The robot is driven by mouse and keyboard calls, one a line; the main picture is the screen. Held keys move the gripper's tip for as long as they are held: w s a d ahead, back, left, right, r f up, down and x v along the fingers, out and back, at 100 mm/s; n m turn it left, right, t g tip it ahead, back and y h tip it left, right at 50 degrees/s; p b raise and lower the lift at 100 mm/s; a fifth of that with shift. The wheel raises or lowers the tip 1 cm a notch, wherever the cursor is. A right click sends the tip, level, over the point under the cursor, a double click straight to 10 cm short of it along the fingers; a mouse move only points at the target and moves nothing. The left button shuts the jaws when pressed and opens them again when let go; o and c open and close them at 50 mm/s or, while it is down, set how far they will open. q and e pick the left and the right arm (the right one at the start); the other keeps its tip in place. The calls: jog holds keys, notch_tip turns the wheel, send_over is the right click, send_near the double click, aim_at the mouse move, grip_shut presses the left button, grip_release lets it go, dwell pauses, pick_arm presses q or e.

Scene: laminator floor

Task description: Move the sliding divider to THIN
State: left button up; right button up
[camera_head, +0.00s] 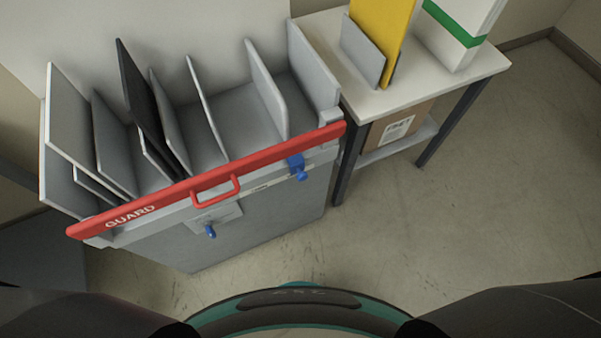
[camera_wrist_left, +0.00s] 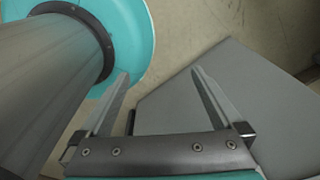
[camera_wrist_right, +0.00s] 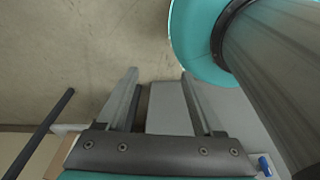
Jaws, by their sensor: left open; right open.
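A grey rack (camera_head: 265,215) holds several upright panels in its open top. One panel is dark (camera_head: 135,90); the others are light grey, such as one at the right (camera_head: 268,90). I cannot tell which is the sliding divider, and no THIN marking is legible. A blue clamp (camera_head: 297,165) sits on the front rail towards the right, and a blue knob (camera_head: 210,231) is on a plate lower left. My left gripper (camera_wrist_left: 160,75) and right gripper (camera_wrist_right: 160,75) are open and empty. Neither gripper shows in the head view.
A red guard bar (camera_head: 270,154) marked GUARD, with a red handle (camera_head: 217,192), lies across the rack's front top edge. A white table (camera_head: 430,85) at the right bears a yellow board (camera_head: 380,30) and a white-green binder (camera_head: 460,35). Floor in front is clear.

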jog(key=w+a+f+t+b, duration=0.1)
jog(key=w+f+t+b, duration=0.2)
jog(key=w, duration=0.4)
pick_arm(q)
jog(key=w+d+f+t+b, duration=0.1)
jog(key=w+f+b, duration=0.4)
jog(key=w+b, duration=0.3)
jog(key=w+d+f+b, duration=0.1)
jog(key=w+f+b, duration=0.5)
jog(key=b, duration=0.4)
pick_arm(e)
jog(key=n+t+y, duration=0.2)
jog(key=t+y, duration=0.5)
jog(key=t, duration=0.4)
send_near(303, 179)
jog(key=b+x, duration=0.3)
jog(key=x, duration=0.6)
jog(key=shift+d+f+b, duration=0.1)
jog(key=shift+b, duration=0.25)
pick_arm(q)
jog(key=w+d+r+t, duration=0.1)
jog(key=w+r, duration=0.3)
jog(key=r, duration=0.5)
jog(key=shift+w+d+r, duration=0.15)
jog(key=shift+w+r, duration=0.1)
jog(key=shift+w, duration=0.05)
pick_arm(e)
jog(key=shift+x, duration=0.9)
grip_shut()
